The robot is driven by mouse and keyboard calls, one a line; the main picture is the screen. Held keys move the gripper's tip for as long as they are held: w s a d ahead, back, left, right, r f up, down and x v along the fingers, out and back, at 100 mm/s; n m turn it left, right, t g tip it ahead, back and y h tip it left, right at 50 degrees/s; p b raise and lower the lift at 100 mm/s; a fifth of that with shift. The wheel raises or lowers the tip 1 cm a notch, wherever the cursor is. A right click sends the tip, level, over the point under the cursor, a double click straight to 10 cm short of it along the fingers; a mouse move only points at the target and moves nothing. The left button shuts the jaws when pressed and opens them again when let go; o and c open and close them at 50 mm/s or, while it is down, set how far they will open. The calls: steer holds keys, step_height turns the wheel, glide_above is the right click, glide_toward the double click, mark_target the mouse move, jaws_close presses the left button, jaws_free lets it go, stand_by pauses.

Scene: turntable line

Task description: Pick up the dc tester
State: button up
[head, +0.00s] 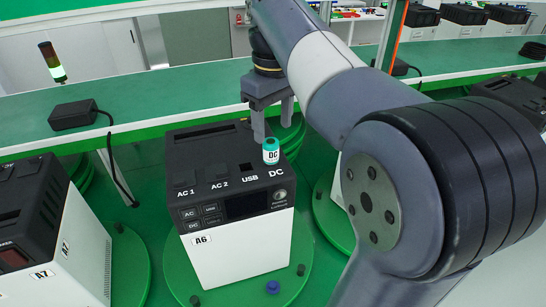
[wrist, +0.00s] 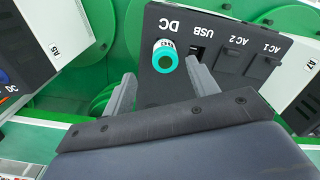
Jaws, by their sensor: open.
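The dc tester (head: 271,151) is a small teal and white cylinder with a DC label. It stands upright on the DC spot at the top right of the power station marked A6 (head: 240,252). In the wrist view the dc tester (wrist: 165,57) shows its round teal end, beyond and between the two fingertips. My gripper (head: 273,128) points down just above and behind the tester in the head view. In the wrist view my gripper (wrist: 163,83) is open, with one finger on each side of the tester's line and nothing held.
The A6 station stands on a green turntable (head: 296,250). Station A7 (head: 60,250) stands at the left. A green bench (head: 180,95) with a black adapter (head: 75,114) runs behind. The USB, AC 1 and AC 2 spots lie left of the tester.

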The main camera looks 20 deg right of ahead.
mark_target(271, 142)
steer(key=shift+s+a+f+p, duration=0.15)
steer(key=shift+f+p, duration=0.05)
steer(key=shift+f, duration=1.25)
steer(key=shift+s+a+f+p, duration=0.15)
steer(key=shift+f, duration=1.3)
steer(key=shift+c, duration=0.5)
steer(key=c, duration=1.1)
steer(key=shift+r, duration=0.1)
